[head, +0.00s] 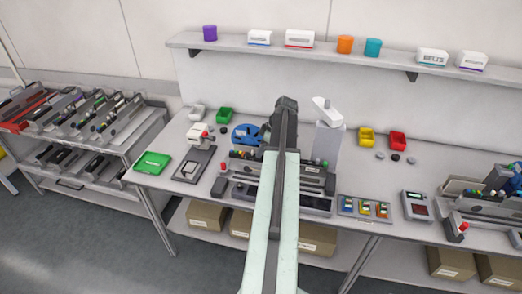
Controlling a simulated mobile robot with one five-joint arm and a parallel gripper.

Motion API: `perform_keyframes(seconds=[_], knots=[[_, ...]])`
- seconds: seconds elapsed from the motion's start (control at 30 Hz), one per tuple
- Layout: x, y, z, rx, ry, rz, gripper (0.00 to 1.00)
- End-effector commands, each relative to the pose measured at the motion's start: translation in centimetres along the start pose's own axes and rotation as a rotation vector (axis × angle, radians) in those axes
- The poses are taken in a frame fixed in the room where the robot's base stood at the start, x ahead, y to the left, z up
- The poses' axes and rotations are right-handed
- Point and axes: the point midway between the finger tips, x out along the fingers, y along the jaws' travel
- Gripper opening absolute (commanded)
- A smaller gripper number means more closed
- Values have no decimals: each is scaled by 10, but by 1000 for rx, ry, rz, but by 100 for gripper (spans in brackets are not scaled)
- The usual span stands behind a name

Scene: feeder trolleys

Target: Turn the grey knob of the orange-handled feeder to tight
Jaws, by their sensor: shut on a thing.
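My arm reaches up the middle of the head view, and its dark upper end is above the workbench. It covers part of a grey feeder unit (312,177) on the bench. Small coloured parts, some red and green, show along the top of this unit. My gripper is hidden behind the arm, so its jaws and anything between them cannot be seen. I cannot pick out an orange handle or a grey knob on the unit at this size. Another grey unit with coloured parts (487,192) stands at the right end of the bench.
A trolley with several feeders (75,115) stands at left. The bench also holds a green tray (153,163), a blue reel (245,134), a white-topped grey stand (327,140), and yellow (367,137) and red (398,141) bins. A shelf (220,43) runs above; boxes sit below.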

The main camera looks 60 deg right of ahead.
Motion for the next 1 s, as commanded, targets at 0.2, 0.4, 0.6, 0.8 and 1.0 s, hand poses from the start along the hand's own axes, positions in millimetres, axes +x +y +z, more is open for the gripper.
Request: perform_keyframes(seconds=[0.2, 0.4, 0.6, 0.8, 1.0], knots=[[0, -4, 0, 96, 0, 37, 0], [0, -6, 0, 228, -2, 90, 0], [1, -6, -1, 348, -2, 139, 0], [1, -7, -1, 431, -3, 173, 0], [1, -6, -2, 471, -3, 190, 0]])
